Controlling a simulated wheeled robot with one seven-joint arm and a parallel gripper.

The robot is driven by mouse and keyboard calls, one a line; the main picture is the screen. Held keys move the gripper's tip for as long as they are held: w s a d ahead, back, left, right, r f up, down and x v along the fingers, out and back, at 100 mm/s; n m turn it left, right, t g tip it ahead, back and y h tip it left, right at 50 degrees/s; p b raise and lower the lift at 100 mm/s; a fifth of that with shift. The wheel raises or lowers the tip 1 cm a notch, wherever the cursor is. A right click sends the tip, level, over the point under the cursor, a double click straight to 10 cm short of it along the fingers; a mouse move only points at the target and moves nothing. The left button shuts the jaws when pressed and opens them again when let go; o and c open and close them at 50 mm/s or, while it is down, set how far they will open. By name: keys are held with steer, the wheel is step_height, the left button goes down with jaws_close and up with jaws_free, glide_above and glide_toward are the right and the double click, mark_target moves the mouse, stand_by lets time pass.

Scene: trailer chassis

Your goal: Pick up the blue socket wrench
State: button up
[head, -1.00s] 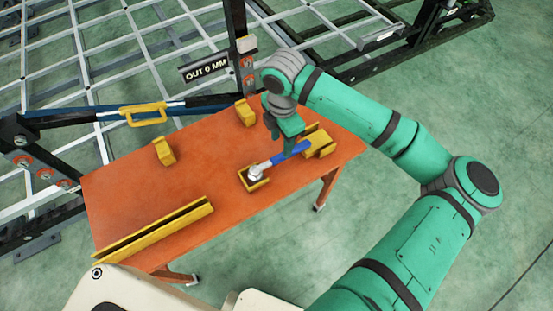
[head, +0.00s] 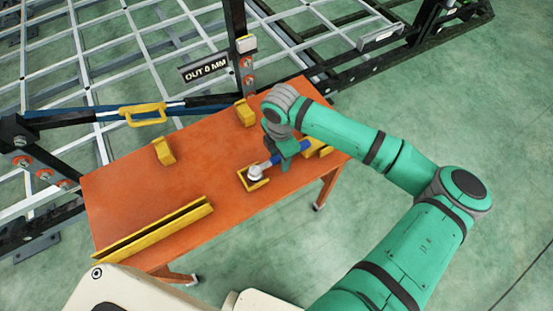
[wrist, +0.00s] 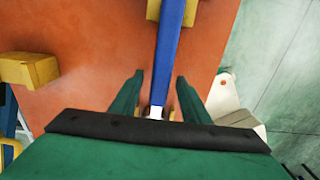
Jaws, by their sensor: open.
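The blue socket wrench (head: 277,158) lies on the orange table (head: 140,190), its silver head (head: 255,173) in a small yellow holder (head: 248,185). Its blue handle points up and right, partly hidden by my gripper (head: 285,164) in the head view. In the wrist view the blue handle (wrist: 167,55) runs down between the two green fingers of my open gripper (wrist: 158,90), with a gap on each side. The fingers are not closed on it. I cannot tell the exact height of the fingertips over the handle.
A yellow block (head: 318,149) stands right of my gripper. Two yellow blocks (head: 164,151) (head: 245,112) stand near the table's far edge. A long yellow channel (head: 155,230) lies along the near left edge. A trailer frame (head: 120,60) stands behind the table.

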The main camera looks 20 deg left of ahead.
jaws_close()
step_height(320, 180, up, 3)
steer(key=shift+f, duration=0.1)
steer(key=s+a+r, duration=0.2)
steer(key=s+r, duration=0.8)
steer(key=s, duration=0.3)
steer(key=shift+s+a+r, duration=0.15)
steer(key=shift+s+a, duration=0.15)
